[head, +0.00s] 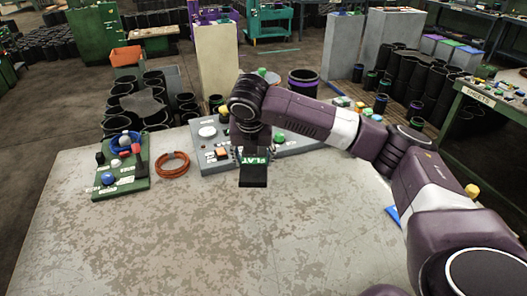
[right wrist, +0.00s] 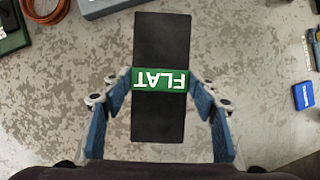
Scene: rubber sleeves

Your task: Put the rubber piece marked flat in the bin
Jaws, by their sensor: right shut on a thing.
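The rubber piece marked FLAT (head: 254,175) is a black slab with a green band lettered in white. It hangs below my right gripper (head: 252,150), over the table. In the right wrist view the piece (right wrist: 160,115) lies lengthwise between the two blue fingers of the gripper (right wrist: 161,82), which close on its green band from both sides. My left gripper is not in view. An orange open container (head: 126,56) stands beyond the table at the upper left; I cannot tell whether it is the bin.
The worn table (head: 200,245) is mostly clear in front. A green control box (head: 122,180), a coiled orange cable (head: 172,165) and a grey button panel (head: 208,155) lie along its back. A blue object (right wrist: 303,95) lies at the right. Black rubber sleeves (head: 150,85) stand behind the table.

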